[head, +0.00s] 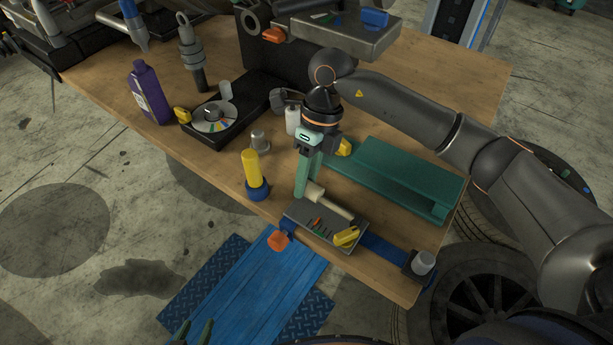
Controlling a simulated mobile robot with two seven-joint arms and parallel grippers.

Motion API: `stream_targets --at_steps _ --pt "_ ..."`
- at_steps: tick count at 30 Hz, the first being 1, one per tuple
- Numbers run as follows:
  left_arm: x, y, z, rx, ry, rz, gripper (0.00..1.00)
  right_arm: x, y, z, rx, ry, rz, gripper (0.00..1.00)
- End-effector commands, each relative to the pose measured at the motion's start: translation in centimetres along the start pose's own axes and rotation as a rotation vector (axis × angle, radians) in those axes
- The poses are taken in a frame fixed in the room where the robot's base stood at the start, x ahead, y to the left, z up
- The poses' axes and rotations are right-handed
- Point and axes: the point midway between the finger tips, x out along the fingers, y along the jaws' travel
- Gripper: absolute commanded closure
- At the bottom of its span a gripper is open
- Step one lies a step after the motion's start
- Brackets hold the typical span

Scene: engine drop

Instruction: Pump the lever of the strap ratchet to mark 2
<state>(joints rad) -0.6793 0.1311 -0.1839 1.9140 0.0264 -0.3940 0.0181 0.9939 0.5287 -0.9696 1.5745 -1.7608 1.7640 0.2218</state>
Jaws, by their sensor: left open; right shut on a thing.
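The strap ratchet appears to be the flat grey unit (298,211) at the table's front edge, with small red, green and yellow parts on top too small to read as marks. A blue strap (380,247) runs from it to the right. A cream rod (337,206), seemingly its lever, lies along its back side. My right gripper (309,190) points down with green fingers shut on the rod's left end; the fingers partly hide the grip. My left gripper (193,332) shows only as two green fingertips at the bottom edge, apart and empty, away from the ratchet.
A yellow-and-blue cylinder (253,173) stands just left of the ratchet. A green channel (395,178) lies behind it. An orange block (279,241) sits at the front edge. A grey cylinder (424,262) stands at the right. Free wood (215,160) shows at left.

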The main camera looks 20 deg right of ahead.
Motion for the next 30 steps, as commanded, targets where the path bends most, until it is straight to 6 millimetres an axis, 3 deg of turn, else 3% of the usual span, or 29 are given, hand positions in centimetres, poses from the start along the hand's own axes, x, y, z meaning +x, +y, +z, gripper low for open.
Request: stream_targets --at_steps 5,30 --pt "-0.01 -0.01 0.01 0.0 0.0 0.0 0.5 -0.04 0.0 0.01 0.0 0.0 0.0 0.99" --pt "-0.01 -0.01 0.0 0.001 0.0 0.0 0.5 -0.09 -0.01 0.02 0.0 -0.001 0.0 1.0"
